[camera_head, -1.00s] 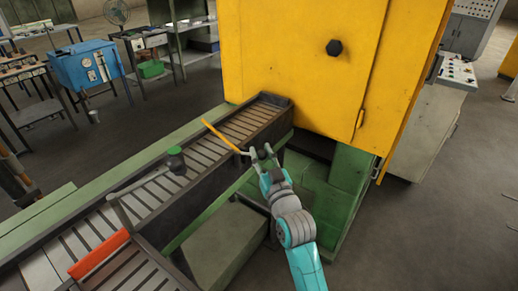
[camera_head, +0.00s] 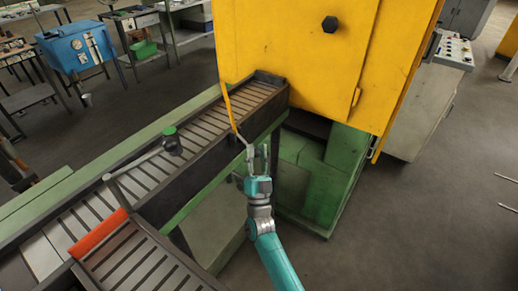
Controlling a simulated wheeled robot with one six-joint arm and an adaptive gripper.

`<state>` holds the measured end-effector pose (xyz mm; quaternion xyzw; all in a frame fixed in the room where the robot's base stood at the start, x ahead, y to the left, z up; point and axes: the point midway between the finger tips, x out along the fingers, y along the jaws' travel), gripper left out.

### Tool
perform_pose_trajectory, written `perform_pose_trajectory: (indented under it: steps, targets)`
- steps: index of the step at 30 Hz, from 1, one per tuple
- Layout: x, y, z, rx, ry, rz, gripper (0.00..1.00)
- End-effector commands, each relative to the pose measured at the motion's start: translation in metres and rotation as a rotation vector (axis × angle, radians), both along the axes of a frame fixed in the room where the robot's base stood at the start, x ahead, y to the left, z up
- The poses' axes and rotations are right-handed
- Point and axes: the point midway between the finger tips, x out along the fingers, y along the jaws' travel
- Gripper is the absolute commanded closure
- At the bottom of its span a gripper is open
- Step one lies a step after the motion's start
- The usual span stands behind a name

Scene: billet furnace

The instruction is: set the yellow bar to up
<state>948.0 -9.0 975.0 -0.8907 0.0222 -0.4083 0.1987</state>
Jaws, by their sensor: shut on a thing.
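The yellow bar (camera_head: 229,106) is a thin lever at the side of the slatted conveyor, in front of the yellow furnace housing. It stands steeply, its top leaning slightly left. My gripper (camera_head: 256,150) is at the bar's lower end, just right of it, and is shut on it. The exact contact between the fingers and the bar is too small to see clearly.
The yellow furnace housing (camera_head: 300,60) stands close behind and right of my gripper. The slatted conveyor (camera_head: 215,117) runs to the lower left, with a green-knobbed lever (camera_head: 171,140) and an orange-red bar (camera_head: 98,234) on it. Open floor lies at right.

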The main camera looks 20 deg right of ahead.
Motion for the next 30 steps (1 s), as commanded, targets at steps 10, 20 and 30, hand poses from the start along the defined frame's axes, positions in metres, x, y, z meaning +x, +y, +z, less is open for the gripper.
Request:
perform_pose_trajectory:
  steps: [10, 20, 30]
  targets:
    - [0.01, 0.007, -0.017, -0.004, 0.017, 0.003, 1.0]
    - [0.012, 0.009, -0.02, -0.005, 0.017, 0.004, 1.0]
    - [0.012, 0.01, -0.021, -0.005, 0.018, 0.006, 0.61]
